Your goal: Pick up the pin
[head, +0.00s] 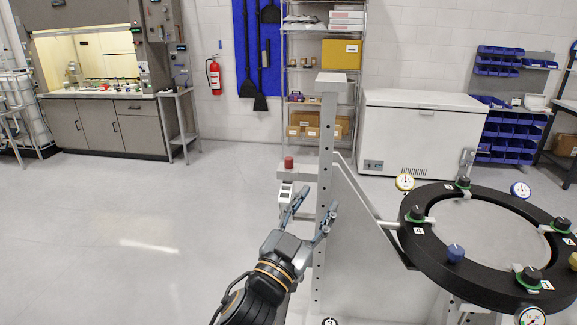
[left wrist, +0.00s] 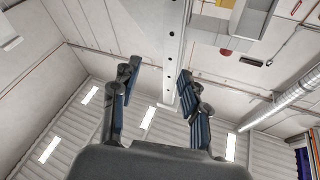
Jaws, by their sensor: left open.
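I cannot tell for certain which thing is the pin. A small red-topped piece (head: 288,163) stands on a grey bracket shelf beside the upright post in the head view, and it may be the pin. My left gripper (head: 312,213) is open and empty, below and slightly right of that piece, in front of the perforated post (head: 326,150). In the left wrist view the open fingers (left wrist: 157,78) point up on either side of the post's line, with nothing between them. A red round spot (left wrist: 225,52) shows beyond the right finger. My right gripper is out of view.
The black ring fixture (head: 405,238) with knobs and dial gauges stands at the right. A grey plate joins the post on its right side. A white instrument (head: 286,194) hangs under the bracket shelf. The floor (head: 130,215) at left is clear.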

